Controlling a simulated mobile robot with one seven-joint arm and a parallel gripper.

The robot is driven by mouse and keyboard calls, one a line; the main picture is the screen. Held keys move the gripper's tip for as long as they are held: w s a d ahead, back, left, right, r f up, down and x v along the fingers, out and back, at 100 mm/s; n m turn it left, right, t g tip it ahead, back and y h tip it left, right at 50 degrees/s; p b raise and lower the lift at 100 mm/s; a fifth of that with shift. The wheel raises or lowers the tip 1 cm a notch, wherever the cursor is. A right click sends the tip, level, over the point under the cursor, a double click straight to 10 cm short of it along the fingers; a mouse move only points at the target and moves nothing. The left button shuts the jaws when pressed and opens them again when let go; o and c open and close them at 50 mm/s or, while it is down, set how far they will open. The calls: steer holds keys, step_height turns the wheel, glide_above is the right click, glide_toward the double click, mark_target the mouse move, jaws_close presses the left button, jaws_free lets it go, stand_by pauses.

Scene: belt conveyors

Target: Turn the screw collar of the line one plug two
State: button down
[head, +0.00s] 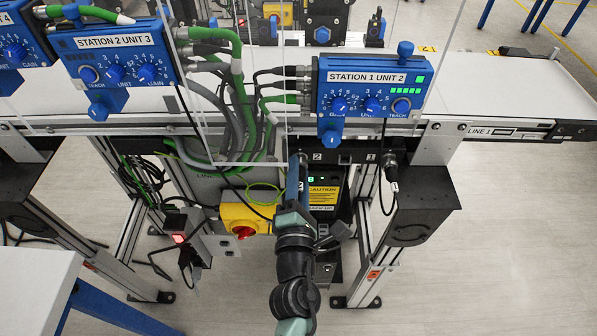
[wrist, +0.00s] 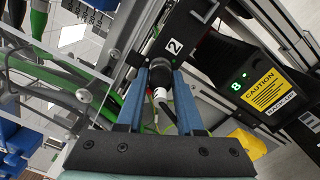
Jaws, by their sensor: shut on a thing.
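The line one plug two shows in the wrist view as a black screw collar (wrist: 160,73) with a white and metal plug end below it. It sits by the bracket's "2" label (wrist: 174,46). My gripper (wrist: 160,78) has its two blue fingers on either side of the collar, shut on it. In the head view my gripper (head: 298,165) reaches up under the belt edge, left of the "2" label (head: 317,156). The plug is hidden behind the fingers there. The collar's turn angle cannot be told.
Plug one (head: 391,170) hangs to the right by the "1" label. The STATION 1 UNIT 2 box (head: 372,88) sits above. A yellow switch box with a red knob (head: 245,218) is to the left. Green and grey cables (head: 235,95) crowd the left side. A caution-labelled unit (wrist: 250,85) stands beside the gripper.

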steer(key=shift+n, duration=0.6)
steer(key=c, duration=0.5)
jaws_free()
steer(key=shift+s+a+f+b, duration=0.1)
steer(key=shift+s+b, duration=0.8)
steer(key=shift+s, duration=2.35)
steer(key=shift+s+f+b, duration=0.1)
steer(key=shift+s+b, duration=0.8)
steer(key=shift+s, duration=2.3)
steer(key=shift+r, duration=0.1)
